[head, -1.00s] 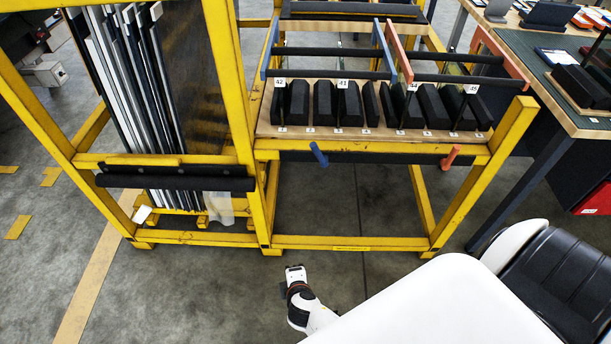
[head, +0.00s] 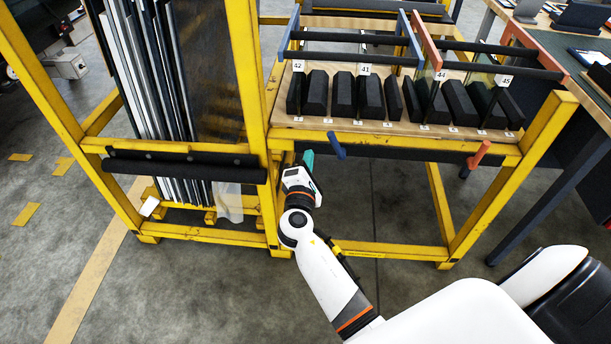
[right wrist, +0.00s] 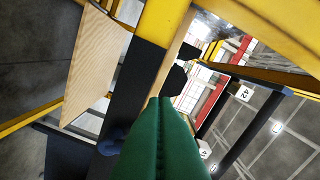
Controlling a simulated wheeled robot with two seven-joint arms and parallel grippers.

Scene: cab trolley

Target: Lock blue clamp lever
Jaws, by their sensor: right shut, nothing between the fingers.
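The blue clamp lever (head: 337,145) hangs from the front rail of the yellow trolley, tilted, its lower end to the right. A blue part, likely this lever, shows in the right wrist view (right wrist: 112,140), partly behind the fingers. My right gripper (head: 308,158) is just left of the lever in the head view, its teal fingertips near the lever's height. Its green fingers (right wrist: 162,125) are shut and empty; whether they touch the lever I cannot tell. My left gripper is not in view.
An orange lever (head: 479,153) hangs farther right on the same rail. A yellow post (head: 252,90) and a rack of upright panels (head: 150,80) stand left of my gripper. A dark bar (head: 410,153) runs under the shelf. The floor in front is clear.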

